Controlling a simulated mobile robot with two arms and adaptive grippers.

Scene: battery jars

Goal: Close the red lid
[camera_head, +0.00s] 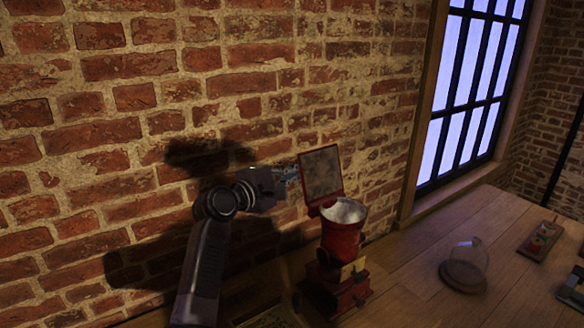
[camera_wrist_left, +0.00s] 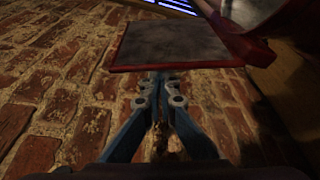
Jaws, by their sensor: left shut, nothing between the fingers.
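The red lid (camera_head: 321,174) stands open, nearly upright, at the back left of the red jar (camera_head: 341,238), with its grey inner face showing. The jar's pale round mouth (camera_head: 344,211) is uncovered. My left gripper (camera_head: 295,171) is at the left edge of the lid, with its fingertips close to it. In the left wrist view the shut fingers (camera_wrist_left: 159,78) point at the lid (camera_wrist_left: 178,42), their tips at its near edge. I cannot tell whether they touch it. The jar's rim (camera_wrist_left: 262,12) shows at the upper right there.
The brick wall (camera_head: 120,130) is close behind my left arm and the lid. A glass dome on a round wooden base (camera_head: 463,278) and a small board with coloured pieces (camera_head: 540,240) stand on the wooden table (camera_head: 415,265) to the right. The table between jar and dome is clear.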

